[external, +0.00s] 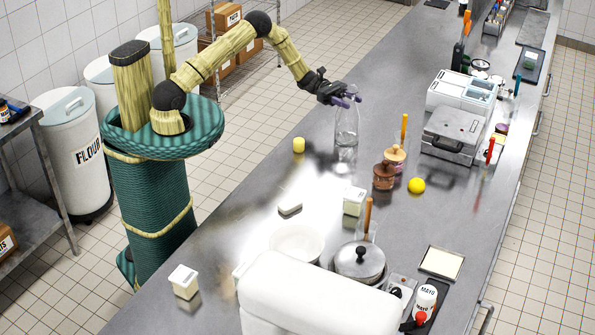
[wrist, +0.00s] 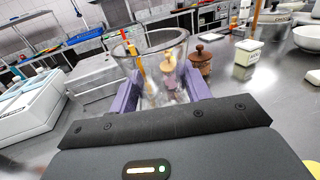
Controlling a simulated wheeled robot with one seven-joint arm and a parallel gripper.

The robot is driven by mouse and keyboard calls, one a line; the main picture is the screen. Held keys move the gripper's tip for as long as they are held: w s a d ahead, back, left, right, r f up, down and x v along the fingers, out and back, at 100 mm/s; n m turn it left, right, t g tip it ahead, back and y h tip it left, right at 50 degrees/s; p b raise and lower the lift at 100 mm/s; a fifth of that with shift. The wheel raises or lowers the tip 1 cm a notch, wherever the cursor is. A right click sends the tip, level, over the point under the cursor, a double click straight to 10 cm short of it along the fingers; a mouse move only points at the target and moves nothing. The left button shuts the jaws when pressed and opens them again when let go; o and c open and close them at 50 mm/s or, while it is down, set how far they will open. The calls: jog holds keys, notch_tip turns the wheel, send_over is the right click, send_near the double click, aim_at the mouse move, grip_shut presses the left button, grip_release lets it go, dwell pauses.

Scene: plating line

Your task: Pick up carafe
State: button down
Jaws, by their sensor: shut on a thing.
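The clear glass carafe (external: 346,128) stands upright on the steel counter in the external view. My gripper (external: 347,99) is at its upper part, with the purple fingers at the neck. In the wrist view the carafe's open rim (wrist: 150,42) rises between the two purple fingers of my gripper (wrist: 160,92), one on each side of the glass. The gripper is shut on the carafe. Whether the base touches the counter is hard to tell. Its lower part is hidden in the wrist view.
Two wooden-topped mills (external: 384,175) and a yellow ball (external: 416,186) stand right of and nearer than the carafe. A covered pot (external: 360,262) is in front. Bare counter (external: 250,215) lies at left.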

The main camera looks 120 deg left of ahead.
jog(key=shift+r, duration=0.2)
notch_tip(320, 180, up, 10)
jog(key=b, duration=0.2)
jog(key=shift+f, duration=0.15)
jog(key=shift+b, duration=0.3)
dwell(0.4)
